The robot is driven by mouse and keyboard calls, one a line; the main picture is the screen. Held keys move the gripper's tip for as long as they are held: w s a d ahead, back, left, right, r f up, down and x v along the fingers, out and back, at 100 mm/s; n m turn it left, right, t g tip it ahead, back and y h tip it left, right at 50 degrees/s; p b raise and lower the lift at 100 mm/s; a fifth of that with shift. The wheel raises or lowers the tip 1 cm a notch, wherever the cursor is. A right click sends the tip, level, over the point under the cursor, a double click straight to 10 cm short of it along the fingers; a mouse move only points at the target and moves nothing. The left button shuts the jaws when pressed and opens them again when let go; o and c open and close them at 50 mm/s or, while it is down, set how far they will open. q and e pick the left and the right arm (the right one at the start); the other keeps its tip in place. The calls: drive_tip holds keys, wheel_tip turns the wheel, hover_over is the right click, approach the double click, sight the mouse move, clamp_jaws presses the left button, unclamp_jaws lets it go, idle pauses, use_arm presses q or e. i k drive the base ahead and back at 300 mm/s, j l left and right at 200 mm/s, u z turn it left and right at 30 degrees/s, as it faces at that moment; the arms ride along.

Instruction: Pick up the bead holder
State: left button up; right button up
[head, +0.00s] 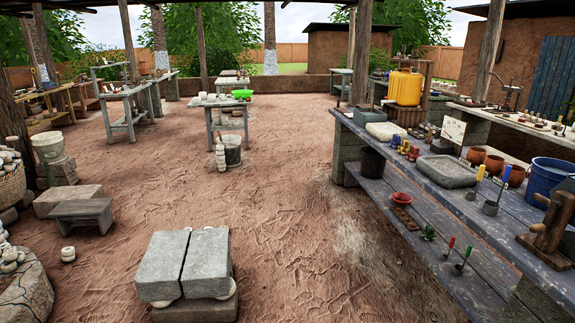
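I cannot tell for sure which thing is the bead holder; many things on the benches are too small to make out. The long workbench (345,116) on the right holds several small coloured pieces (405,147), a grey stone slab (446,171) and several brown clay pots (494,165). Small holders with a yellow-handled tool (479,172) and a blue-handled tool (506,173) stand near its front edge. On its lower shelf (425,232) are a red bowl (401,199) and tools with a red handle (452,242) and a green handle (468,252). Neither gripper shows in the head view.
Grey stone blocks (163,264) lie on the floor close in front. A low stool (81,213) and a white bucket (48,147) are at left. A small table (219,103) stands mid-yard with a bucket (232,150) by it. The dirt floor (290,180) between is open.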

sight(397, 141)
drive_tip(key=i+z, duration=0.2)
drive_tip(key=i, duration=0.4)
drive_tip(key=i+z, duration=0.2)
drive_tip(key=i, duration=0.35)
drive_tip(key=i+j+z, duration=0.2)
drive_tip(key=i, duration=0.4)
drive_tip(key=i+z, duration=0.2)
drive_tip(key=i, duration=0.25)
drive_tip(key=i+j+z, duration=0.2)
drive_tip(key=i, duration=0.3)
drive_tip(key=i+j+z, duration=0.2)
drive_tip(key=i, duration=0.25)
drive_tip(key=i+j+z, duration=0.2)
drive_tip(key=i, duration=0.25)
